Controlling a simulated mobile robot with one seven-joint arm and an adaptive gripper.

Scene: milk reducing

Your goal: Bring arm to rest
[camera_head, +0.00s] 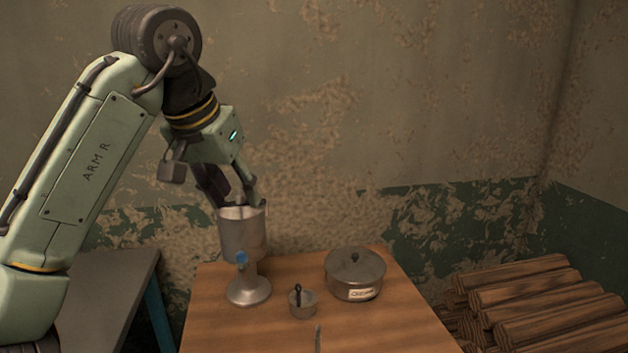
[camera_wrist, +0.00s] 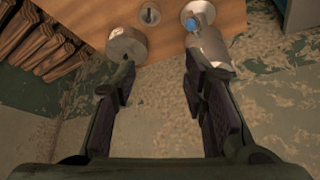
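My gripper (camera_head: 236,198) is above the back left of the wooden table, at the rim of a metal separator-like vessel (camera_head: 242,236) in the head view. In the wrist view my gripper (camera_wrist: 160,85) has its two fingers wide apart with nothing between them. The vessel (camera_wrist: 208,48) shows there beyond the right finger, with a blue tap. In the head view the fingers overlap the vessel's rim; I cannot tell whether they touch it. My arm (camera_head: 100,150) reaches in from the left, bent at the elbow.
A lidded, labelled metal pot (camera_head: 354,275) and a small cup (camera_head: 302,301) with a dark handle stand on the wooden table (camera_head: 285,335). A thin utensil lies at the front edge. Stacked logs (camera_head: 540,300) are at right, a grey table (camera_head: 105,290) at left. The wall is behind.

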